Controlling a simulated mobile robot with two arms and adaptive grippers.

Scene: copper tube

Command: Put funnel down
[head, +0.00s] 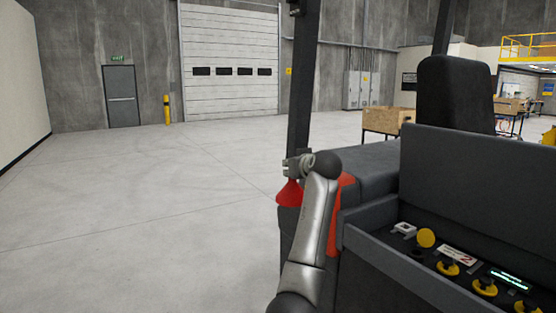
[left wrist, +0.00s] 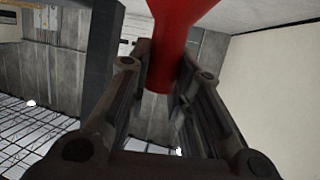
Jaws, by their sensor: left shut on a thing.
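The red funnel (head: 288,194) hangs in the air beside the dark machine in the head view, wide end down. My left gripper (head: 293,170) is just above it, small and partly hidden by my own wrist. In the left wrist view the red funnel (left wrist: 178,38) stands between the two fingers of my left gripper (left wrist: 165,85), its narrow part between them and its wide part at the top edge. The left gripper is shut on it. My right gripper is in neither view.
A dark vehicle with a seat (head: 455,95) and a control panel (head: 465,262) with yellow knobs fills the right. A dark post (head: 303,80) rises behind my gripper. A red part (head: 337,225) shows behind my arm. The grey floor (head: 140,220) at left is clear.

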